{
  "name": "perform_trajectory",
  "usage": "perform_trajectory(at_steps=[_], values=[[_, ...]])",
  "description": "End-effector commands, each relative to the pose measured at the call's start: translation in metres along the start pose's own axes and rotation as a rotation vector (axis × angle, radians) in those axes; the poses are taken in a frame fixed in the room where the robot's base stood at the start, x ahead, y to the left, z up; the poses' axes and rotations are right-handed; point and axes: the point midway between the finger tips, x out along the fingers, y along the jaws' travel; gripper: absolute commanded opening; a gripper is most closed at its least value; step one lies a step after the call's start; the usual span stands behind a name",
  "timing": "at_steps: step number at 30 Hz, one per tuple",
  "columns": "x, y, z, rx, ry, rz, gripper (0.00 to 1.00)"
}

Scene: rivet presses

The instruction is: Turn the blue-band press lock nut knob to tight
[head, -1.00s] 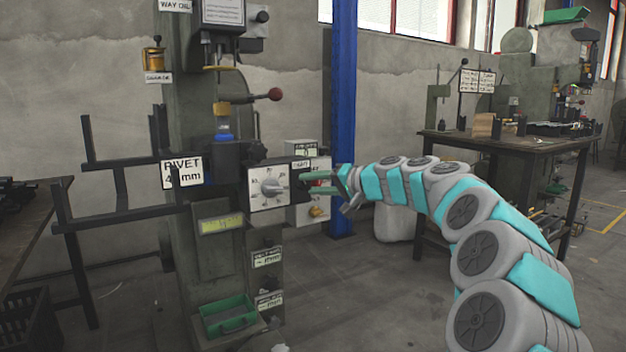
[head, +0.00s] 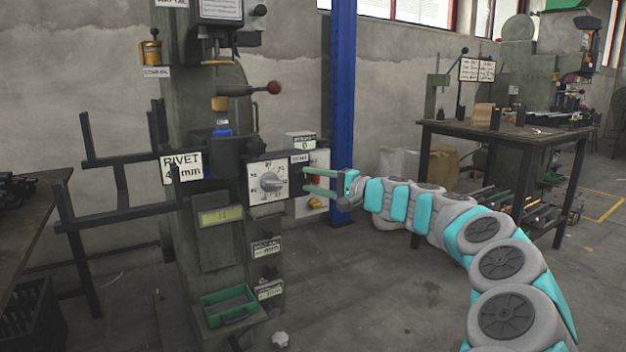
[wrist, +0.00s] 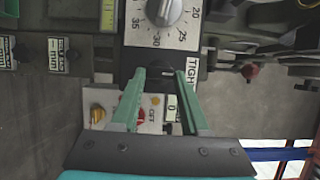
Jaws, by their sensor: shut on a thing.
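The press (head: 190,90) with the blue band (head: 222,132) stands at centre left in the head view. Its white numbered dial (head: 267,183) is on the front, and it shows large in the wrist view (wrist: 150,38). Below the dial there, a small dark lock nut knob (wrist: 167,72) sits on a black plate beside a label reading TIGHT (wrist: 191,72). My gripper (wrist: 163,73) has its two green fingers on either side of this knob, shut on it. In the head view, my gripper (head: 305,181) reaches in from the right; the knob is not clear there.
A control box (head: 318,160) with a red button is close behind my fingers. A blue post (head: 342,100) stands just behind it. A dark rack (head: 120,190) juts out at the left. A workbench (head: 520,130) stands at the back right. Open floor lies in front.

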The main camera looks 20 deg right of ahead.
Motion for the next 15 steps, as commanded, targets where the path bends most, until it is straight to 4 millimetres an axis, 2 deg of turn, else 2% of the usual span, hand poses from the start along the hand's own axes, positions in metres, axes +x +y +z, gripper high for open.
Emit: perform_trajectory(at_steps=[12, 13, 15], values=[[-0.0006, 0.0008, -0.0013, 0.007, 0.003, -0.002, 0.00], [-0.0006, 0.0008, -0.0013, 0.007, 0.003, -0.002, 0.48], [-0.0005, 0.0008, -0.0011, 0.007, 0.002, -0.002, 0.56]])
